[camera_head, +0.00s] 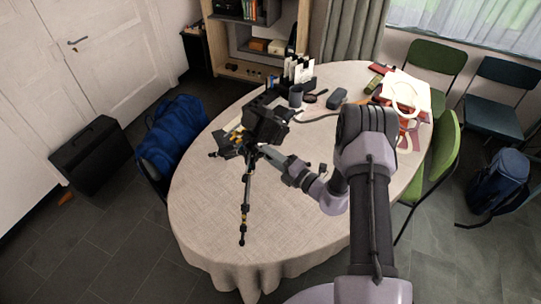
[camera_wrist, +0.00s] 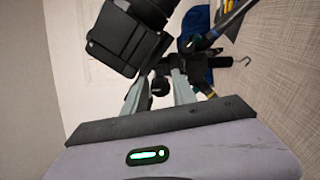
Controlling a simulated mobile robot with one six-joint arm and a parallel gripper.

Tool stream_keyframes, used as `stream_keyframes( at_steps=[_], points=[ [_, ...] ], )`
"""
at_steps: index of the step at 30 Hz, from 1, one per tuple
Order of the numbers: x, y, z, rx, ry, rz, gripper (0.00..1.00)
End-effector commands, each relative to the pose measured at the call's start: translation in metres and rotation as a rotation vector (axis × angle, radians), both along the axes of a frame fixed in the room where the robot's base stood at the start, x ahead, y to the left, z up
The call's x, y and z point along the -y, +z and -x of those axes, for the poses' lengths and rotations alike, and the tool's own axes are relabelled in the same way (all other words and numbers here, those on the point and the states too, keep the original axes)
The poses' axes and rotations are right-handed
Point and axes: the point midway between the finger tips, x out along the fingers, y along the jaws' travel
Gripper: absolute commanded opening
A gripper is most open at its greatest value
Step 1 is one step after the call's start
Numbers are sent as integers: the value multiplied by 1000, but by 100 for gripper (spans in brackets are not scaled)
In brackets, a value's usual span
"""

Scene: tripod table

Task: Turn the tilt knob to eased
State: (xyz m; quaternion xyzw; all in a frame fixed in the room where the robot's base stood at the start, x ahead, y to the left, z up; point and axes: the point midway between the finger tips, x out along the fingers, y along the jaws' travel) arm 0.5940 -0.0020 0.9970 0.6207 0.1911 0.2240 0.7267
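A black camera (camera_head: 266,122) sits on the head of a small dark tripod (camera_head: 246,200) on the oval table. The camera body also fills the upper left of the wrist view (camera_wrist: 125,38). My gripper (camera_head: 266,152) reaches in from the right, at the tripod head just below the camera. In the wrist view my gripper (camera_wrist: 161,76) has its two grey fingers apart. A small dark knob (camera_wrist: 160,86) shows between them, with slight gaps at its sides. I cannot tell its depth relative to the fingertips, and no knob marking is readable.
The table (camera_head: 205,215) is clear at its front left. A dark organizer with cards (camera_head: 296,76), a cup (camera_head: 296,96) and papers (camera_head: 405,95) lie towards the back. Another tripod leg (camera_wrist: 228,20) is close on the right in the wrist view. Chairs surround the table.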

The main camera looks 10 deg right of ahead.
Motion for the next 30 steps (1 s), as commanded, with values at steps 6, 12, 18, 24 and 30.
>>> stream_keyframes(
  at_steps=[6,12,18,24,30],
  points=[
    [0,0,0,0,0,0,32],
    [15,0,20,-3,-4,-2,32],
    [47,1,65,-3,-6,-1,32],
    [80,1,115,-1,-6,-1,32],
    [96,0,141,0,-1,0,32]
  ],
)
